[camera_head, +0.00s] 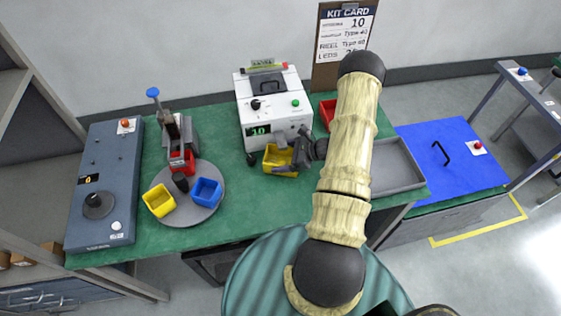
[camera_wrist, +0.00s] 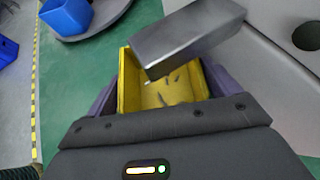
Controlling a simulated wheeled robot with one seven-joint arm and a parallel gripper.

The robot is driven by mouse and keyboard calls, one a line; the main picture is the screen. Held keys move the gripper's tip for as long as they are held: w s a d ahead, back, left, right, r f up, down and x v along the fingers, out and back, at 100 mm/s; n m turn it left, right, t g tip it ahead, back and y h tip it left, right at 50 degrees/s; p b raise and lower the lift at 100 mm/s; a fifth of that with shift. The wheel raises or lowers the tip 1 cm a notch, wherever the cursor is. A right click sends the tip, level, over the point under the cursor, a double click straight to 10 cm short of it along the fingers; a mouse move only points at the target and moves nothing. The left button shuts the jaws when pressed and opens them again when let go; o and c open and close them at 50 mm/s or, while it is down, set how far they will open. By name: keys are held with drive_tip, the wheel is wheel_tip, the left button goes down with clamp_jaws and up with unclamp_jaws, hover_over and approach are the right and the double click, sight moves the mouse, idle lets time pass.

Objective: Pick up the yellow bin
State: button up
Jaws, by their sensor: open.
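A yellow bin (camera_head: 272,161) stands on the green bench at the front of the white machine. In the wrist view the bin (camera_wrist: 128,82) is open-topped and holds several small slender parts. A grey block (camera_wrist: 188,38) overhangs it and hides part of its far side. My gripper (camera_head: 286,157) is at the bin, open, with one dark finger beside its left wall and one beside its right wall in the wrist view. I cannot tell whether the fingers touch it. A second yellow bin (camera_head: 159,200) sits on the round grey turntable at left.
The turntable (camera_head: 205,221) also carries a blue bin (camera_head: 207,191) and a red bin (camera_head: 182,162). The white machine (camera_head: 272,104) stands close behind my gripper. A red bin (camera_head: 327,112), a grey tray (camera_head: 397,166) and a blue mat (camera_head: 452,157) lie to the right.

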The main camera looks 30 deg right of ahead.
drive_tip(key=c, duration=0.9)
drive_tip(key=shift+o, duration=0.2)
